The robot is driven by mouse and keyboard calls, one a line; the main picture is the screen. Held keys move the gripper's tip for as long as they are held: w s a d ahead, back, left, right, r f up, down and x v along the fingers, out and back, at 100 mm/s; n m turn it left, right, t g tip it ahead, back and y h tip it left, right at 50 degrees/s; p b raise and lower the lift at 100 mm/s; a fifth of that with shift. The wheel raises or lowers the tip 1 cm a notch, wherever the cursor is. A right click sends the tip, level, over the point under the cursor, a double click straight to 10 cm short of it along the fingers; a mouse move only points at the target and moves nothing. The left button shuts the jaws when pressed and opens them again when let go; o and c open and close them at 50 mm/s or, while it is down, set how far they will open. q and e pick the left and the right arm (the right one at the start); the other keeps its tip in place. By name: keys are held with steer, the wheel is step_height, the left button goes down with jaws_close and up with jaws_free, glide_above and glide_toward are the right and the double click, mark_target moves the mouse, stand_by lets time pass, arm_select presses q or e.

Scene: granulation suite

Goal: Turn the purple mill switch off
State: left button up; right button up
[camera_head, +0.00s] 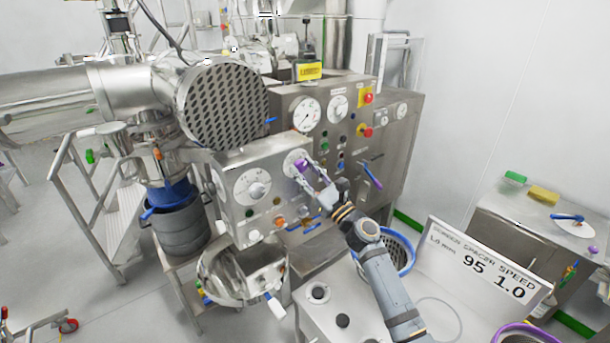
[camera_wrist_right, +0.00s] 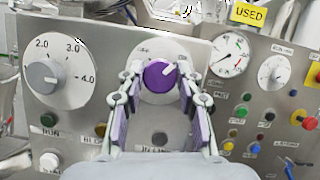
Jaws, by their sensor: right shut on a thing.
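The purple mill switch (camera_wrist_right: 160,76) is a round knob on a pale dial on the steel control box. Its white pointer mark leans to the upper right. The small dial lettering cannot be read. In the head view the purple switch (camera_head: 301,165) is partly covered by my right gripper (camera_head: 311,176). In the wrist view the fingers of my right gripper (camera_wrist_right: 159,84) stand on either side of the knob, shut on it. My left gripper is not in view.
A grey numbered dial (camera_wrist_right: 41,76) sits left of the switch, with coloured buttons below. A gauge panel (camera_head: 335,115) with red stop buttons stands behind right. A sign (camera_head: 490,275) reading screen, spacer and speed stands to the right of my arm. A steel pan (camera_head: 235,275) hangs below the box.

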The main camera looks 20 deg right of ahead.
steer(key=n+g+y+b, duration=0.1)
steer(key=n+b, duration=0.1)
steer(key=n, duration=0.1)
steer(key=n+g+y+b, duration=0.1)
steer(key=n+b, duration=0.1)
steer(key=n, duration=0.1)
steer(key=shift+d+f+n, duration=0.1)
steer(key=shift+f+n, duration=0.1)
steer(key=shift+n, duration=0.1)
steer(key=n+g+b, duration=0.1)
steer(key=n, duration=0.2)
steer(key=n+g+y+b, duration=0.1)
steer(key=n+b, duration=0.1)
steer(key=shift+r+n, duration=0.15)
steer(key=shift+n, duration=0.25)
steer(key=n+g, duration=0.1)
steer(key=n, duration=0.1)
steer(key=n+b, duration=0.1)
steer(key=shift+r+n+g+y, duration=0.15)
steer(key=shift+n+g+y, duration=0.15)
steer(key=shift+n+g, duration=0.1)
steer(key=shift+n+g+h, duration=0.4)
steer(key=shift+n+g, duration=0.2)
steer(key=shift+n, duration=1.2)
steer(key=o, duration=1.2)
steer(key=shift+c, duration=0.2)
steer(key=shift+r, duration=0.1)
